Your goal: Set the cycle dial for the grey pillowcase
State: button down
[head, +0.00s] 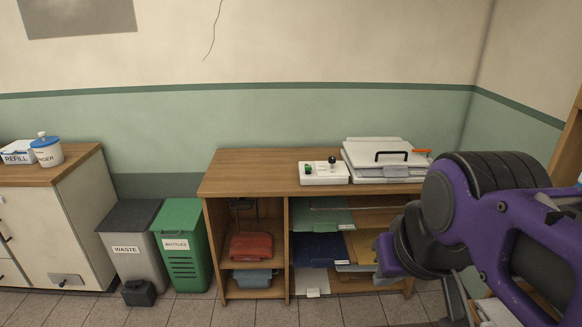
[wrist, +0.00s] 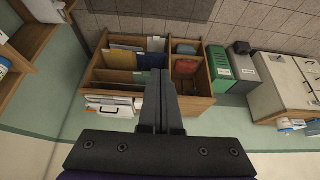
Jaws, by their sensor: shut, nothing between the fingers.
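My gripper (wrist: 158,85) shows in the wrist view with its two dark fingers together and nothing between them. It is in the air, with the wooden shelf unit beyond it. No cycle dial is clearly readable. A small white box (head: 318,178) on the wooden counter has a green part (head: 308,169) and a black knob (head: 332,160); I cannot tell any setting. No grey pillowcase can be made out for certain. A blue-grey folded item (head: 252,278) lies in the lower left compartment, under a red one (head: 251,246). My purple arm hides the right part of the head view.
A white flat machine (head: 375,150) with a black handle and orange lever stands on the wooden counter (head: 250,172). A green bottles bin (head: 181,215) and a grey waste bin (head: 129,217) stand left of it. A cabinet (head: 60,220) is at far left. The counter's left part is clear.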

aim_at(332, 160)
jog(key=i+j+z, duration=0.15)
jog(key=i, duration=0.25)
jog(key=i+j+z, duration=0.15)
jog(key=i, duration=0.25)
jog(key=j, duration=0.1)
